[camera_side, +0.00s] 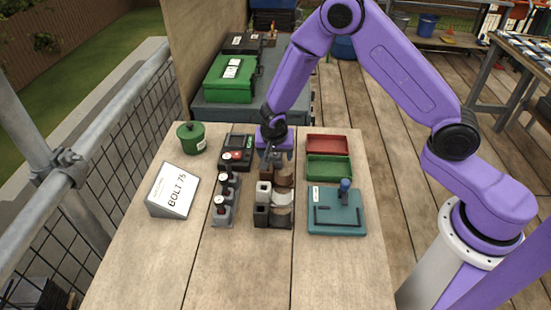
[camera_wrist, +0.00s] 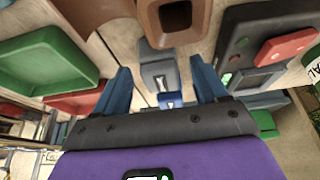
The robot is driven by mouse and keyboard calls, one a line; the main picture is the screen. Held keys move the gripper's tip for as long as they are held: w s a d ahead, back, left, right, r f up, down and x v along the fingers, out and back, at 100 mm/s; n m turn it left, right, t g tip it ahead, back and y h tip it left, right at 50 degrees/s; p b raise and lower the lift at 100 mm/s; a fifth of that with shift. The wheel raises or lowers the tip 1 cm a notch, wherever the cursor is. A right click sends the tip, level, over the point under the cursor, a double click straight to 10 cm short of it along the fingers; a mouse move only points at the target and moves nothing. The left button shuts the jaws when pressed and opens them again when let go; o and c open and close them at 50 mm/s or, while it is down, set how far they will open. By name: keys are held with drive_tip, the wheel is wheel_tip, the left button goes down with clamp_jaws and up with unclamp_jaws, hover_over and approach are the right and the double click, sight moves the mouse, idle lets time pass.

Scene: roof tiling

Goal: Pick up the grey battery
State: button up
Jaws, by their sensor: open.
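A grey block that looks like the grey battery (camera_wrist: 158,72) shows in the wrist view, with a blue part (camera_wrist: 168,100) bearing a white mark at its near end. It lies between the two blue fingers of my gripper (camera_wrist: 160,66), with gaps visible on both sides. My gripper is open and holds nothing. In the side view my gripper (camera_side: 275,160) points down over the back middle of the wooden table. The battery cannot be made out there, behind or under the fingers.
Left of my gripper stands a black device (camera_side: 237,153) with a red button. A grey rack (camera_side: 222,214) and brown-and-white pieces (camera_side: 282,197) are in front. Red (camera_side: 327,144) and green (camera_side: 329,168) trays and a teal box (camera_side: 335,215) are right. A sign (camera_side: 173,190) stands left.

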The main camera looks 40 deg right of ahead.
drive_tip(key=shift+x, duration=0.8)
drive_tip(key=c, duration=1.2)
drive_tip(key=shift+r, duration=0.15)
